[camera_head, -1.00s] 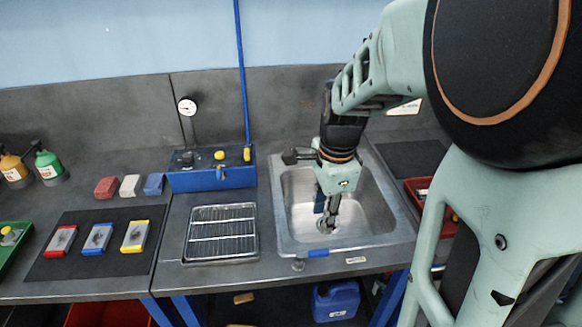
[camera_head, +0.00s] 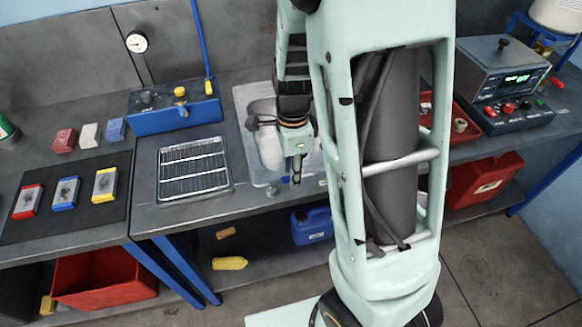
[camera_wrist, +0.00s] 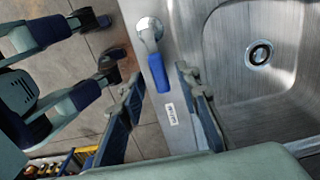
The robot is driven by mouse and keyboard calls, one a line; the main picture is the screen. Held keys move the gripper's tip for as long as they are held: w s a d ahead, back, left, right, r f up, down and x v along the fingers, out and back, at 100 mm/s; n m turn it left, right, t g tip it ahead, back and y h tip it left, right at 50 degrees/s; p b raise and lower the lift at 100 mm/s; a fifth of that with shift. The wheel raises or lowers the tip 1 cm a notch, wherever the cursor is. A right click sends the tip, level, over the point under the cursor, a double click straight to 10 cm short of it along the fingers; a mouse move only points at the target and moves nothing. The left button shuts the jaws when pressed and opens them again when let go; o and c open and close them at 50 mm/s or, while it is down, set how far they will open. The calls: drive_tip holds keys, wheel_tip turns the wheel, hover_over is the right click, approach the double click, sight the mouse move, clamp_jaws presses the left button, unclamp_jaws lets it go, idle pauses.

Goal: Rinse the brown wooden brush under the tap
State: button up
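No thing in view is clearly the brown wooden brush. A small brown block (camera_head: 226,233) lies on the low shelf under the bench, too small to identify. The steel sink (camera_head: 243,98) is mostly hidden behind my arm in the head view; its basin and drain (camera_wrist: 259,53) show in the wrist view. No tap spout is visible. A metal lever with a blue handle (camera_wrist: 155,74) sits on the sink's front rim. My gripper (camera_head: 296,178) is open and empty above that rim, its fingers (camera_wrist: 158,82) apart on either side of the lever in the picture.
Left of the sink are a wire rack (camera_head: 194,169), a blue box with knobs (camera_head: 175,108) and a dark mat (camera_head: 110,216) bearing three framed blocks. A red tray (camera_head: 462,128) and an instrument (camera_head: 510,80) stand right. A blue jug (camera_head: 311,226) is below.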

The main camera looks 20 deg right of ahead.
drive_tip(key=shift+f, duration=0.15)
drive_tip(key=shift+c, duration=0.4)
clamp_jaws()
